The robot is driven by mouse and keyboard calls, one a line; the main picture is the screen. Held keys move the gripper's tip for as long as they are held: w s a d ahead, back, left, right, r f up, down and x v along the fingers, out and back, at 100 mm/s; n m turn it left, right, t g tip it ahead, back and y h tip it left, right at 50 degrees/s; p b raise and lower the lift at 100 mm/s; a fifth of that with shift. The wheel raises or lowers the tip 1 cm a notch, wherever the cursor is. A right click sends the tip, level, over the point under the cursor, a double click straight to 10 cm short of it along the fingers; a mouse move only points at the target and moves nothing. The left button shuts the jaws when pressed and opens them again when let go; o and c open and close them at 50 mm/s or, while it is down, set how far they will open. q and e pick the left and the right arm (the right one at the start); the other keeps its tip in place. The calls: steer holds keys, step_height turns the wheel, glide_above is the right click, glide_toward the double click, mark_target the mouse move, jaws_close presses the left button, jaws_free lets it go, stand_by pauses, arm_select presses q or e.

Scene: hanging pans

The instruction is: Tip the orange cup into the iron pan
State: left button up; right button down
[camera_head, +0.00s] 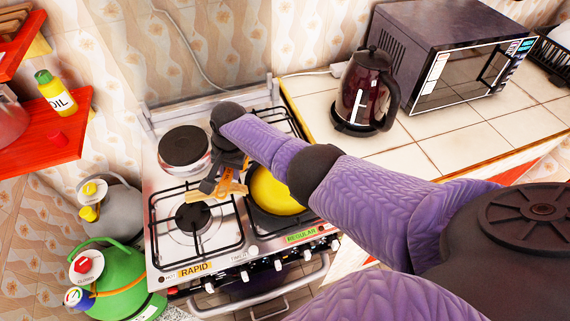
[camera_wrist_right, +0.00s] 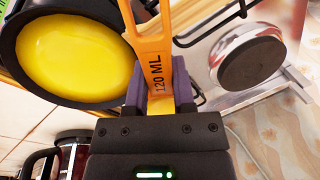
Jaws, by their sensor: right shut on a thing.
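My right gripper (camera_head: 212,186) is shut on the flat handle of the orange cup (camera_head: 232,190), above the stove. In the right wrist view the handle, marked 120 ML (camera_wrist_right: 156,72), sits between the fingers (camera_wrist_right: 160,100). The cup's bowl runs out of the top of that view, so its contents cannot be seen. The dark iron pan (camera_head: 264,213) rests on the front right burner, just right of the cup, partly hidden by my arm. It holds a yellow filling (camera_head: 272,190). In the wrist view the pan (camera_wrist_right: 117,22) is left of the handle. My left gripper is not in view.
A kettle (camera_head: 362,92) and a microwave (camera_head: 440,60) stand on the tiled counter at right. An oil bottle (camera_head: 55,93) is on a red shelf. Green (camera_head: 115,280) and grey (camera_head: 120,212) gas cylinders stand left of the stove.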

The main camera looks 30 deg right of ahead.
steer(key=shift+s+d+r, duration=0.15)
steer(key=shift+r, duration=0.05)
steer(key=shift+f, duration=0.2)
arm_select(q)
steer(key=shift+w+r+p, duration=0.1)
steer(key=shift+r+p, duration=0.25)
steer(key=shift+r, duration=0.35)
arm_select(e)
steer(key=shift+s+d+f+t+y, duration=0.15)
steer(key=shift+t+y, duration=0.15)
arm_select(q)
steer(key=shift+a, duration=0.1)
arm_select(e)
steer(key=shift+s+d, duration=0.1)
steer(key=shift+d, duration=0.05)
steer(key=shift+s+d+f+t+y+p, duration=0.3)
steer(key=shift+t+y+p, duration=0.1)
steer(key=shift+y, duration=0.1)
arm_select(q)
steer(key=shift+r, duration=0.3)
arm_select(e)
steer(key=shift+s+d+f, duration=0.15)
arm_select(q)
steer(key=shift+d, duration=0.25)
arm_select(e)
steer(key=shift+s+d+f+t+y, duration=0.1)
steer(key=shift+d+t+y, duration=0.05)
steer(key=shift+t+y, duration=0.15)
